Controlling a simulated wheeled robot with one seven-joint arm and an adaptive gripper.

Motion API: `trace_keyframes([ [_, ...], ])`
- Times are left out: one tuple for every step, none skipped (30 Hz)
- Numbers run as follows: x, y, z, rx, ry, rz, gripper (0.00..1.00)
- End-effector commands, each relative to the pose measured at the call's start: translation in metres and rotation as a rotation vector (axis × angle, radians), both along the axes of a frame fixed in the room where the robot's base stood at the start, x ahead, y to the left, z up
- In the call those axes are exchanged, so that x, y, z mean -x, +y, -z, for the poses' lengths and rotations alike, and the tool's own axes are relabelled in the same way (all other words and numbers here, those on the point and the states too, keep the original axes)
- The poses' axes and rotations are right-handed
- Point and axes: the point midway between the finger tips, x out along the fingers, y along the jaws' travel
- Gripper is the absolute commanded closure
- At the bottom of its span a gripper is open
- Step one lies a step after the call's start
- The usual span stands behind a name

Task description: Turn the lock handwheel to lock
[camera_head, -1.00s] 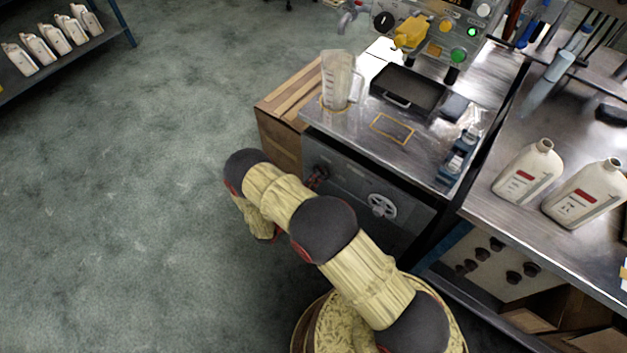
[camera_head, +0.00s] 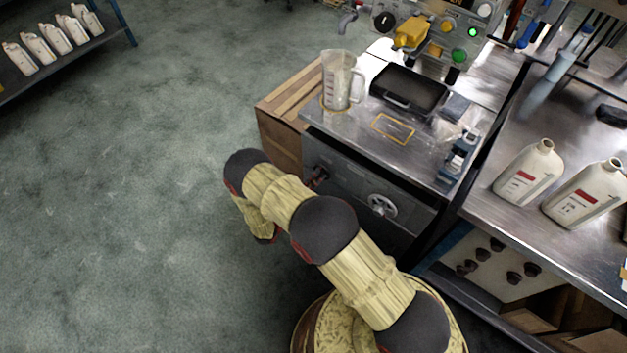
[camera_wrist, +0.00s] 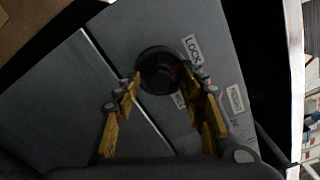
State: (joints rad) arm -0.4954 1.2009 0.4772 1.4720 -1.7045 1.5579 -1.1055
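The lock handwheel (camera_wrist: 158,72) is a dark round wheel on a grey panel, beside a white "LOCK" label in the wrist view. My gripper (camera_wrist: 161,76) has one yellow finger on each side of it, with the fingertips at the wheel's edges. I cannot tell whether the fingers press on it. In the head view, a small dark and red wheel (camera_head: 318,178) shows on the cabinet front, just beyond my arm. A silver spoked handwheel (camera_head: 382,206) is to its right. My gripper cannot be made out in the head view.
A clear measuring jug (camera_head: 336,82) and a black tray (camera_head: 408,90) stand on the metal cabinet top. White bottles (camera_head: 528,172) stand on the right bench. A wooden crate (camera_head: 284,112) adjoins the cabinet's left side.

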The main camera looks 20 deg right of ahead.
Motion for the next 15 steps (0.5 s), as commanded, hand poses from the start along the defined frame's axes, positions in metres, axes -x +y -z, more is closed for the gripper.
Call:
trace_keyframes([
  [0.0, 0.0, 0.0, 0.0, 0.0, 0.0, 0.56],
  [0.0, 0.0, 0.0, 0.0, 0.0, 0.0, 0.56],
  [0.0, 0.0, 0.0, 0.0, 0.0, 0.0, 0.56],
  [0.0, 0.0, 0.0, 0.0, 0.0, 0.0, 0.56],
  [0.0, 0.0, 0.0, 0.001, -0.001, 0.0, 0.56],
  [0.0, 0.0, 0.0, 0.001, -0.001, 0.0, 0.56],
  [0.0, 0.0, 0.0, 0.001, -0.001, 0.0, 0.56],
  [0.0, 0.0, 0.0, 0.001, -0.001, 0.0, 0.56],
  [0.001, 0.001, 0.0, 0.0, 0.0, 0.0, 0.56],
  [0.001, 0.002, 0.0, 0.0, 0.0, -0.001, 0.56],
  [0.002, 0.004, 0.0, 0.0, 0.0, -0.001, 0.56],
  [0.004, 0.007, 0.0, 0.001, -0.001, -0.002, 0.56],
  [0.006, 0.01, 0.0, 0.0, 0.0, -0.002, 0.56],
  [0.009, 0.014, 0.0, 0.0, 0.0, -0.002, 0.56],
  [0.013, 0.019, 0.0, 0.001, -0.001, -0.004, 0.56],
])
